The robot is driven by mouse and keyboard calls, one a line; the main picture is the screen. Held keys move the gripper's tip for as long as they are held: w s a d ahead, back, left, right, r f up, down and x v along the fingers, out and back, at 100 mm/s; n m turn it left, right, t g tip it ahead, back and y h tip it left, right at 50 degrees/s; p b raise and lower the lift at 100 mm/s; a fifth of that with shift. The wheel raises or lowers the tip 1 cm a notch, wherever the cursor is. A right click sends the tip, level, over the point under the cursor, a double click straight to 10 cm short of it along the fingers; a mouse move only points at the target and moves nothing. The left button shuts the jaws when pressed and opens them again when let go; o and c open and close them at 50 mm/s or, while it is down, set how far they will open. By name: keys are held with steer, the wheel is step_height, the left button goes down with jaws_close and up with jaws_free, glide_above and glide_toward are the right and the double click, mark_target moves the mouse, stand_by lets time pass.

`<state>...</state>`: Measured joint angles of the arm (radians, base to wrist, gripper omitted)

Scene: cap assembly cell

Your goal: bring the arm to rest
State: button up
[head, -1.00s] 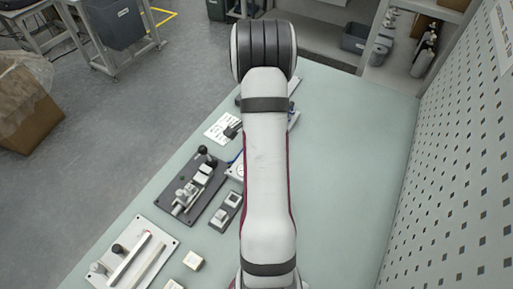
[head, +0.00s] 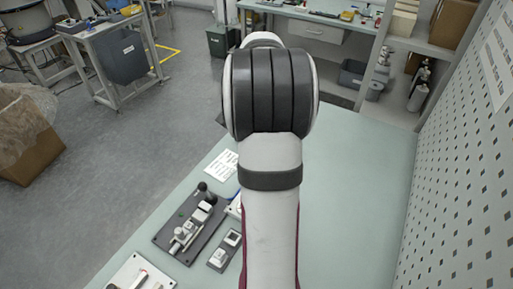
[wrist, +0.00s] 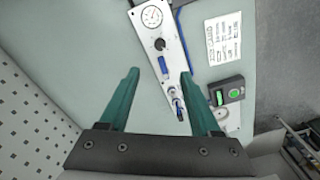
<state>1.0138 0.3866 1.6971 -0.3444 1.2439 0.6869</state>
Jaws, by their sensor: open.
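My gripper (wrist: 158,76) shows in the wrist view with its two teal fingers spread apart and nothing between them. It hangs above the pale green bench (wrist: 100,38). Beyond the fingertips is a white plate (wrist: 150,42) with a round dial and blue-handled parts. In the head view my arm runs up the middle of the picture and hides the gripper and part of the bench (head: 355,200).
A pegboard wall (head: 465,170) stands at the right. A box with a green button (wrist: 226,92) and a printed sheet (wrist: 223,38) lie on the bench. Bench right of my arm is clear.

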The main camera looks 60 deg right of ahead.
stand_by(0.3)
steer(key=w+a+r+n, duration=0.15)
steer(key=a+n, duration=0.25)
steer(key=a, duration=0.7)
steer(key=w+a+r+n, duration=0.1)
steer(key=a+r+n, duration=0.3)
steer(key=a, duration=0.8)
steer(key=s+a+f+n+y, duration=0.1)
steer(key=s+a+f+n, duration=0.1)
steer(key=s+a+n, duration=0.7)
steer(key=s+a, duration=0.1)
steer(key=a, duration=0.4)
steer(key=shift+s+a+f+n+y, duration=0.2)
steer(key=shift+s+f+n+y, duration=0.15)
steer(key=shift+s+n+y, duration=0.05)
